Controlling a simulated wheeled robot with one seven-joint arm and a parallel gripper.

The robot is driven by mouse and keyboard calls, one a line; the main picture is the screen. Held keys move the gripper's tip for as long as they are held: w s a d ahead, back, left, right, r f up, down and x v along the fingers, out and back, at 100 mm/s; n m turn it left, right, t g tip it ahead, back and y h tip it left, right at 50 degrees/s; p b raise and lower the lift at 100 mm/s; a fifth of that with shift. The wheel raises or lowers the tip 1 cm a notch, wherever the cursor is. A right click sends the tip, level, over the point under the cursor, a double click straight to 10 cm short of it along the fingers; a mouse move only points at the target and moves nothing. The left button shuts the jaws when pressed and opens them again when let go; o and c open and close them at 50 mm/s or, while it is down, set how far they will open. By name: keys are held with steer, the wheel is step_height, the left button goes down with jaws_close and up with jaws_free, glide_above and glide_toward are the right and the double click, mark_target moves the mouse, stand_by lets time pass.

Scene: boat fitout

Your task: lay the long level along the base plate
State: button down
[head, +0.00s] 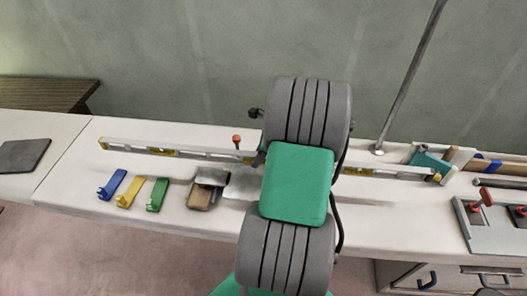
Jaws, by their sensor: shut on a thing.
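The long level (190,153) is a slim pale bar with yellow vial windows. It stretches left to right over the white bench, passing behind my arm, and its right part (385,173) shows beyond the arm. A shadow on the bench below the right part suggests it is raised. My gripper (258,158) is mostly hidden behind my green and grey arm links; a dark part shows at the level's middle, where it is shut on the level. I cannot tell for sure which piece is the base plate; a pale flat plate (241,186) lies partly hidden beside my arm.
Blue (112,185), yellow (130,192) and green (157,194) clips lie at the front left of the bench (75,180). A brown block (201,197) is near them. A grey post (405,85) stands behind. A grey fixture with red knobs (487,197) is at right.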

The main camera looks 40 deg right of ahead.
steer(key=shift+a+f+b, duration=0.1)
steer(key=shift+f+b, duration=0.1)
steer(key=shift+b, duration=0.1)
step_height(320, 180, down, 4)
steer(key=b, duration=0.4)
steer(key=shift+b, duration=0.4)
steer(key=shift+f, duration=0.85)
steer(key=c, duration=1.1)
jaws_free()
steer(key=shift+s, duration=0.1)
steer(key=shift+c, duration=0.2)
